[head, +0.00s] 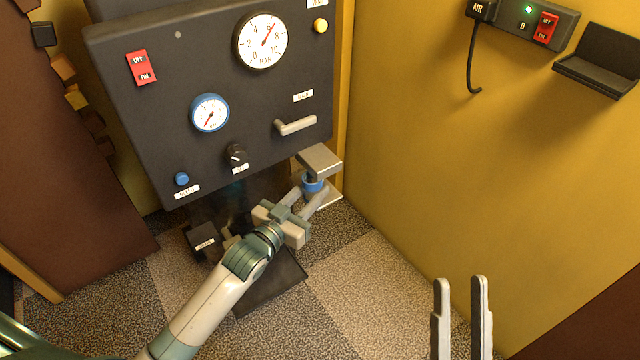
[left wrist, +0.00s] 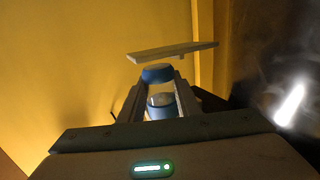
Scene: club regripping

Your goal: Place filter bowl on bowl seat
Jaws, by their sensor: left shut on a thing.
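My left gripper (head: 314,192) is shut on the filter bowl (head: 312,184), which shows as a small blue-collared piece between the fingers. In the left wrist view the bowl (left wrist: 157,74) has a blue top and a pale lower part between the fingers. A flat grey plate (head: 320,158), perhaps the bowl seat, is just above the bowl; it also shows in the left wrist view (left wrist: 172,51). I cannot tell whether bowl and plate touch. My right gripper (head: 460,282) is open and empty at the lower right, its fingers apart.
A dark panel (head: 185,110) with gauges, a red switch (head: 141,67) and a grey lever handle (head: 296,126) stands behind the left gripper. A yellow wall (head: 430,160) is close to the right. A small black box (head: 203,241) is low, left of the gripper. Checkered floor (head: 370,290) is clear.

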